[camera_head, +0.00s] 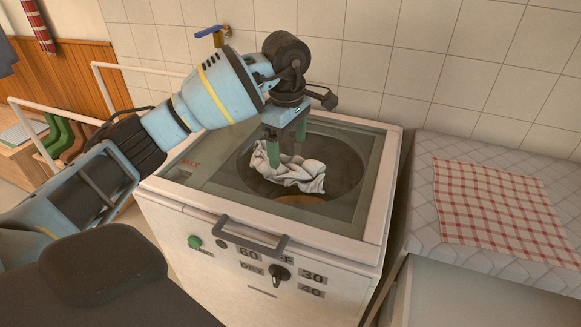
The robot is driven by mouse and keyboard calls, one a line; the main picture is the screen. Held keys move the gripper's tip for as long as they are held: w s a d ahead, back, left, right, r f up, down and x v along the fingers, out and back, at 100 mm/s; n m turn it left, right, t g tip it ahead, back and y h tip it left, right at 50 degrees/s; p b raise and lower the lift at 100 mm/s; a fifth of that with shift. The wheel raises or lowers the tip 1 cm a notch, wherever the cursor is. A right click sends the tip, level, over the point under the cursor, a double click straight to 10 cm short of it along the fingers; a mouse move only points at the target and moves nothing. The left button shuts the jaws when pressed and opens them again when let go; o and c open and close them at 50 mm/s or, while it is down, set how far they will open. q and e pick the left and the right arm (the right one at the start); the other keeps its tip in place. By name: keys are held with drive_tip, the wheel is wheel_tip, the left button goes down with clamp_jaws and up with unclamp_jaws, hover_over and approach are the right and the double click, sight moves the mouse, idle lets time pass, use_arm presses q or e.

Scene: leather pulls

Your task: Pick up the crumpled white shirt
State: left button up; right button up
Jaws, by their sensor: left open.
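The crumpled white shirt (303,177) lies in a loose heap at the round dark opening in the top of the white washing machine (265,240). My left gripper (286,161) points down over the left part of the shirt, its two green fingers apart. The left finger overlaps the cloth in the picture; I cannot tell whether it touches it. The gripper is open and hides part of the shirt's left side. My right gripper is not in view.
A glass-like lid or frame (372,150) surrounds the opening. A handle (250,240) and knob (279,273) are on the machine's front. At right, a quilted surface (450,145) bears a red checked cloth (500,205). A tiled wall (420,60) stands behind.

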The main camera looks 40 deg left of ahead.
sight(289, 155)
use_arm(q)
drive_tip(key=shift+s+a+f, duration=0.1)
drive_tip(key=shift+f, duration=0.65)
drive_tip(key=shift+w+f, duration=0.15)
drive_tip(key=shift+f, duration=1.4)
drive_tip(key=shift+w+f, duration=0.15)
drive_tip(key=shift+f, duration=1.4)
drive_tip(key=c, duration=1.2)
drive_tip(key=shift+r, duration=0.15)
drive_tip(key=shift+r, duration=0.5)
wheel_tip(289, 155, up, 2)
drive_tip(key=shift+r, duration=0.15)
drive_tip(key=s+d, duration=0.3)
drive_tip(key=d, duration=0.1)
drive_tip(key=s+d+r, duration=0.1)
drive_tip(key=s+d, duration=0.2)
drive_tip(key=d, duration=0.2)
drive_tip(key=s+d, duration=0.3)
drive_tip(key=d, duration=0.1)
drive_tip(key=shift+d+r+b, duration=0.15)
drive_tip(key=shift+r+b, duration=0.1)
drive_tip(key=shift+b, duration=0.1)
